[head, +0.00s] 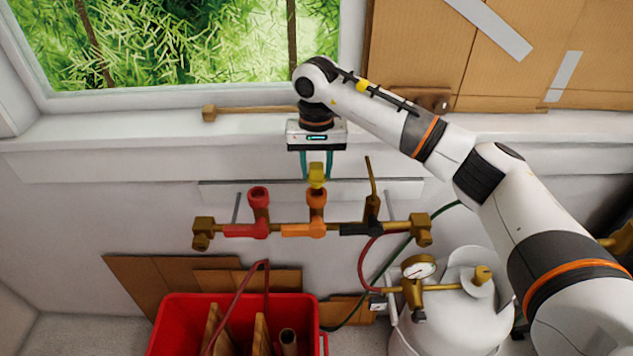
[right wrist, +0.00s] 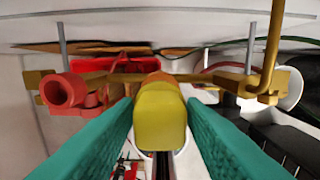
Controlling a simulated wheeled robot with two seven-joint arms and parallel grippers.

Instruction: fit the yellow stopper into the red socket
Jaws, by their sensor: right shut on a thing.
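The yellow stopper (head: 316,174) is at the orange socket (head: 316,199), the middle one on the brass pipe; I cannot tell whether it sits in it or just above it. My right gripper (head: 316,170) comes down from above with its teal fingers shut on the stopper. In the right wrist view the stopper (right wrist: 160,115) lies between the two fingers (right wrist: 160,130), in front of the orange socket. The red socket (head: 259,196) is to the left, its round mouth open and empty; it also shows in the right wrist view (right wrist: 66,92). My left gripper is not in view.
A black valve with an upright brass lever (head: 371,185) stands right of the orange socket. The window sill (head: 120,132) is behind, with a wooden-handled tool (head: 240,110). Below are a red crate (head: 180,312) and a white gas cylinder (head: 460,325) with a gauge.

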